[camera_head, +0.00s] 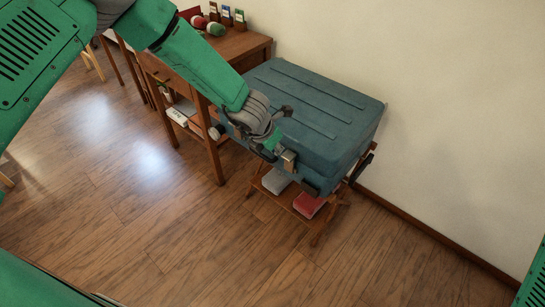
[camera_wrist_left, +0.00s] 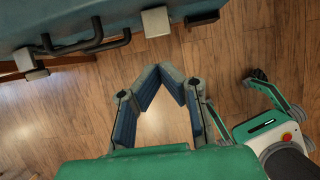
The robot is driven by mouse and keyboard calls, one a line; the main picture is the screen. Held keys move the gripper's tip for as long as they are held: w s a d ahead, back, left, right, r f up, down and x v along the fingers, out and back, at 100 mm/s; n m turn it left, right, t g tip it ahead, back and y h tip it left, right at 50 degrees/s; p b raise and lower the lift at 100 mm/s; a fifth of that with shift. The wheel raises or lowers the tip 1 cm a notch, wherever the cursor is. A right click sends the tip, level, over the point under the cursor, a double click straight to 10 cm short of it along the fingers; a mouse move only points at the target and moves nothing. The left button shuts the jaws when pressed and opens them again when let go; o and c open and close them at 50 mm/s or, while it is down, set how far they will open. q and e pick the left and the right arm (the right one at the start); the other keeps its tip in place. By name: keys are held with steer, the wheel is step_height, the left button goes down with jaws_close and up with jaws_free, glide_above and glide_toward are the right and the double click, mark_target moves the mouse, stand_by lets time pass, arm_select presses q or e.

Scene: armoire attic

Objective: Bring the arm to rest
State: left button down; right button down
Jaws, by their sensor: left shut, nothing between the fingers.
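My left arm reaches in from the upper left in the head view. Its gripper (camera_head: 268,148) is in front of the closed blue-green suitcase (camera_head: 315,105), near the front face with the latches. In the left wrist view the gripper (camera_wrist_left: 172,72) has its fingertips together, with nothing between them and floor behind. The suitcase's front (camera_wrist_left: 200,8) with its dark handle runs along the top of that view, apart from the fingers.
The suitcase lies on a low wooden stand (camera_head: 318,228) against the wall, with a red item (camera_head: 309,204) and a grey item (camera_head: 275,181) below. A wooden desk (camera_head: 235,45) with balls and small boxes stands to its left. The wooden floor (camera_head: 190,245) in front is clear.

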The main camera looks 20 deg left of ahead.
arm_select(q)
steer(key=shift+w+r, duration=0.1)
steer(key=shift+w, duration=0.05)
stand_by(0.4)
steer(key=s+a+f+m+g+y, duration=0.15)
steer(key=s+f+m, duration=0.25)
steer(key=s+m, duration=0.5)
steer(key=s+a+f+m+g+y, duration=0.1)
steer(key=s+a+f+m, duration=0.25)
steer(key=s+m, duration=0.55)
steer(key=s+a+m, duration=0.1)
steer(key=s+m, duration=0.6)
steer(key=s, duration=0.2)
steer(key=s+a+r+m+g, duration=0.1)
steer(key=s+a+m, duration=0.1)
steer(key=s+m, duration=0.5)
steer(key=s, duration=0.3)
steer(key=shift+s+a+r+h, duration=0.2)
steer(key=shift+a+r+h, duration=0.05)
steer(key=shift+r+h, duration=0.1)
steer(key=shift+g, duration=0.25)
